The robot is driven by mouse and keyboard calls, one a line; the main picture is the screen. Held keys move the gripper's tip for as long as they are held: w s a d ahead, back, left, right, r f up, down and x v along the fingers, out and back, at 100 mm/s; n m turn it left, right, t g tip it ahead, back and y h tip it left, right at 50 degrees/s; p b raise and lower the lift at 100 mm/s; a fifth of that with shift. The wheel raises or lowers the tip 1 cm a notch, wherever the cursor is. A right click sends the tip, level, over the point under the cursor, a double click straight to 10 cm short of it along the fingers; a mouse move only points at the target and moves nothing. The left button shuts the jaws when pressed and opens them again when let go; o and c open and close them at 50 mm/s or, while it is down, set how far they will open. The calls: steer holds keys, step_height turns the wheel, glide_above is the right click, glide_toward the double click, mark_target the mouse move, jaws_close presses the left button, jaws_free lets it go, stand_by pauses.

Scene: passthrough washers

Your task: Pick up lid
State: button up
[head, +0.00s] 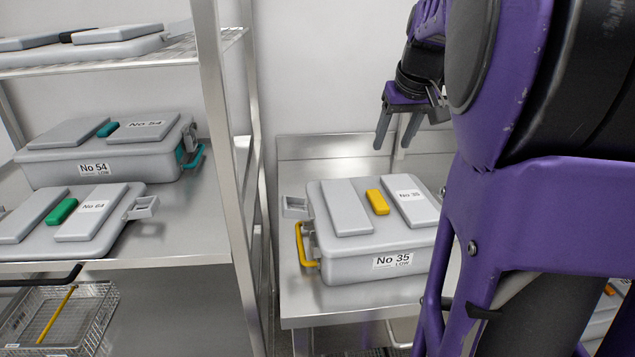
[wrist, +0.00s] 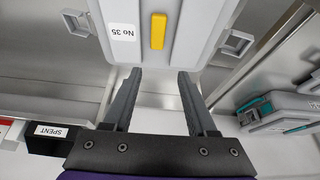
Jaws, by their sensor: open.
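A grey case labelled No 35 (head: 375,264) stands on a steel table, its grey lid (head: 348,208) on top with a yellow block (head: 377,202) in the middle. A yellow latch (head: 306,246) shows on its left side. The lid (wrist: 188,32) and its yellow block (wrist: 158,31) also show in the wrist view, at the top. My gripper (head: 398,146) is open and empty, above and behind the case with its fingers pointing down. In the wrist view my gripper (wrist: 155,80) has its fingers apart near the lid's edge, touching nothing that I can see.
A steel rack on the left holds grey cases No 54 (head: 95,165) and No 64 (head: 75,222), with a wire basket (head: 62,318) below. The rack post (head: 226,170) stands left of the table (head: 355,303). A dark box labelled SPENT (wrist: 55,139) shows in the wrist view.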

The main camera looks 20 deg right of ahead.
steer(key=b, duration=0.1)
glide_toward(378, 198)
steer(key=x, duration=0.2)
steer(key=shift+w+a+f, duration=0.15)
steer(key=shift+f, duration=0.15)
steer(key=shift+b+x, duration=0.5)
steer(key=shift+x, duration=2.4)
jaws_close()
steer(key=shift+r, duration=0.1)
